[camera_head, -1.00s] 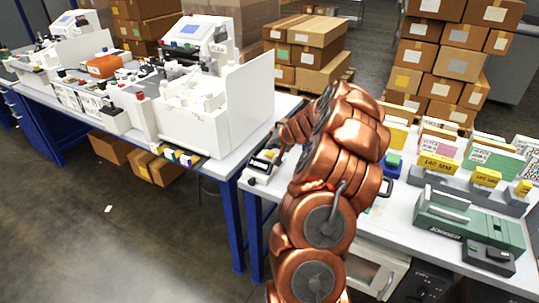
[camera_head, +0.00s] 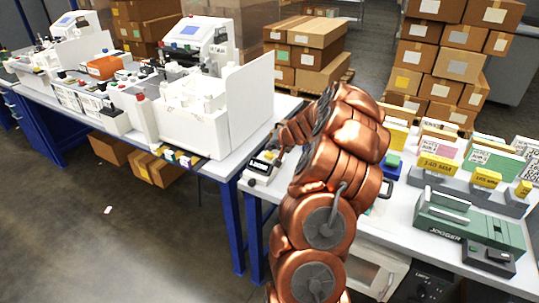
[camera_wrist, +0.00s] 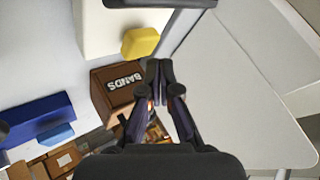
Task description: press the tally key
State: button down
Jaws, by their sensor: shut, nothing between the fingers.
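My gripper (camera_wrist: 159,68) is shut and empty in the wrist view, its two dark fingertips together. They appear just right of a brown box marked BANDS (camera_wrist: 118,88). A yellow block (camera_wrist: 141,43) lies above them in the picture, against a white body; I cannot tell whether it is the tally key. In the head view a small white and black device with lettering (camera_head: 259,168) sits at the near table's left corner, below the end of my arm. It may be the tally counter, but its key is too small to make out. My arm mostly hides the fingers there.
A blue block (camera_wrist: 40,125) lies at the left of the wrist view. The green jogger (camera_head: 468,222) and yellow-labelled holders (camera_head: 438,165) stand on the right of the near table. A white machine (camera_head: 205,125) with a tall side panel stands on the left table.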

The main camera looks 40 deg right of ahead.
aim_at(271, 155)
jog(key=shift+f, duration=0.2)
jog(key=shift+f+b, duration=0.25)
jog(key=shift+b, duration=0.3)
jog(key=shift+f+b, duration=0.6)
dwell(0.8)
jog(key=shift+r, duration=0.2)
jog(key=shift+r+p, duration=0.55)
jog(key=shift+r, duration=0.3)
jog(key=shift+r+p, duration=1.25)
jog(key=shift+r, duration=1.25)
